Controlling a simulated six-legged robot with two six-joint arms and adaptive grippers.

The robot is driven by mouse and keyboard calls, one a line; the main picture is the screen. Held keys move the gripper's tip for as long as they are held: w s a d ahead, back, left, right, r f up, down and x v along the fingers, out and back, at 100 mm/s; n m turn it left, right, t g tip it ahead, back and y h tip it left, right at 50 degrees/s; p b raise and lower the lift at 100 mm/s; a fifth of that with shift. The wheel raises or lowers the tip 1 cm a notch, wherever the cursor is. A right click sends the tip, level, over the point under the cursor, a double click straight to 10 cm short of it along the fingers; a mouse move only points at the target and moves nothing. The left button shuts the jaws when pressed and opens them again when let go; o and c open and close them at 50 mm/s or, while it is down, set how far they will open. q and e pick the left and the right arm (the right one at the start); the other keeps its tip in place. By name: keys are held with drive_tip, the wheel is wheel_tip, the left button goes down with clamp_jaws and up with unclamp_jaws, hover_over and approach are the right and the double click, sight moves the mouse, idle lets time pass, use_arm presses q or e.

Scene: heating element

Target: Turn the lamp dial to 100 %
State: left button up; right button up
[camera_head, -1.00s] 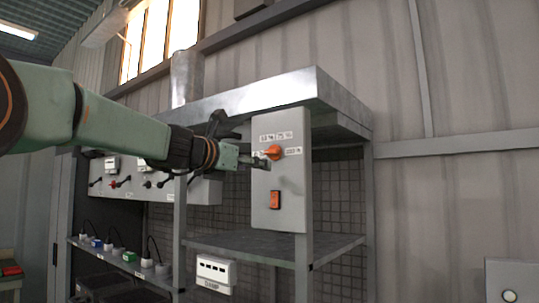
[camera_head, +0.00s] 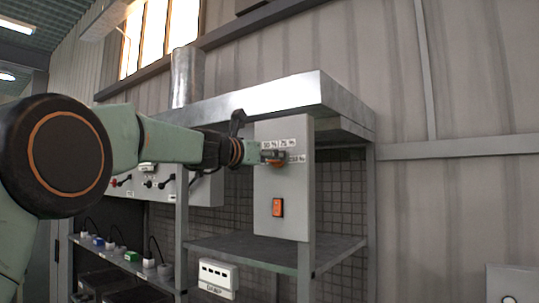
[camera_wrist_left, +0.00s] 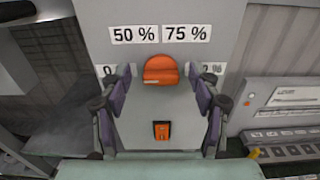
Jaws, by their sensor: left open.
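The orange lamp dial (camera_wrist_left: 162,70) is on the front of a grey control box (camera_head: 290,205). In the wrist view, labels "50 %" and "75 %" sit above it, and the labels to its left and right are partly hidden by my fingers. Which label the dial points to I cannot tell. My left gripper (camera_wrist_left: 160,80) is open, one finger on each side of the dial, with gaps visible. In the head view, the left gripper (camera_head: 268,152) is in front of the dial (camera_head: 277,164) and partly covers it. My right gripper is not in view.
An orange rocker switch (camera_head: 278,207) is lower on the same box. A metal hood (camera_head: 250,100) overhangs the box, and a shelf (camera_head: 270,247) lies below. Another panel with small knobs (camera_head: 150,183) stands to the left. A white socket box (camera_head: 217,272) hangs below the shelf.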

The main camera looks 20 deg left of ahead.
use_arm(q)
drive_tip(key=shift+w+a+f, duration=0.1)
drive_tip(key=shift+a+f, duration=0.05)
drive_tip(key=shift+a, duration=0.05)
drive_tip(key=shift+w+d, duration=0.1)
drive_tip(key=shift+d, duration=0.4)
drive_tip(key=c, duration=0.4)
drive_tip(key=shift+c, duration=0.7)
drive_tip(key=shift+a, duration=0.3)
drive_tip(key=c, duration=0.3)
drive_tip(key=shift+c, duration=0.7)
drive_tip(key=shift+d, duration=0.2)
drive_tip(key=shift+c, duration=0.9)
